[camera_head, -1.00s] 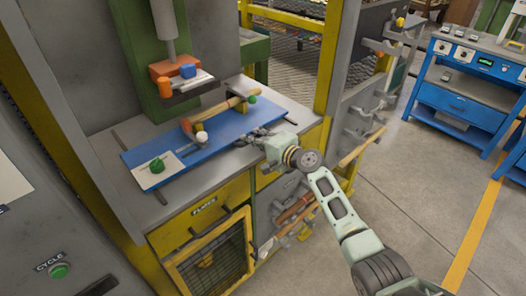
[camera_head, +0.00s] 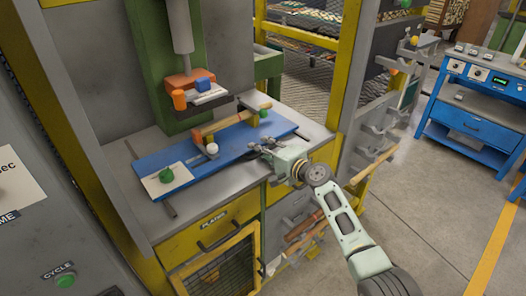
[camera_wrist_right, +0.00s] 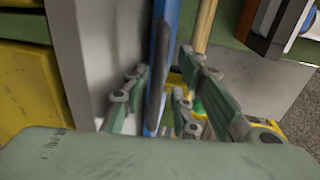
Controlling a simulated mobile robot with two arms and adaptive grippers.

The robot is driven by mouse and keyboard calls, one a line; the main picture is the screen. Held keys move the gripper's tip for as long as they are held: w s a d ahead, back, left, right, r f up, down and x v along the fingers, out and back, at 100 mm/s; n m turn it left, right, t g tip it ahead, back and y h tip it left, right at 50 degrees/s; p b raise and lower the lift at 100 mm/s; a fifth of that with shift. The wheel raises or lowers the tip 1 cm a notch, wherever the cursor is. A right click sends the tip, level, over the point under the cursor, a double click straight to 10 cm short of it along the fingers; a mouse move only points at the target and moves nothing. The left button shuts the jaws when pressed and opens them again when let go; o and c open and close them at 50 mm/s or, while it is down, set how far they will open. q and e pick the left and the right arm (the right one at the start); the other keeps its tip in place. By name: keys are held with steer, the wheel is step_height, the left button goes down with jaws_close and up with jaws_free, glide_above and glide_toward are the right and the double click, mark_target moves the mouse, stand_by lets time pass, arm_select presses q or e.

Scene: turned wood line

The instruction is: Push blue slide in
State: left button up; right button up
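The blue slide (camera_head: 228,158) is a long flat blue board on the grey worktop, under the press head. My left gripper is not in view.
The press head (camera_head: 190,88), with orange and blue parts, hangs above the slide. A yellow post (camera_head: 345,75) and a grey rack stand to the right. A yellow drawer (camera_head: 212,222) is below the worktop. A blue bench (camera_head: 470,110) is at the far right.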

steer(key=shift+f, duration=0.15)
steer(key=shift+v, duration=0.85)
steer(key=v, duration=0.6)
steer(key=shift+s, duration=0.15)
steer(key=shift+d, duration=0.1)
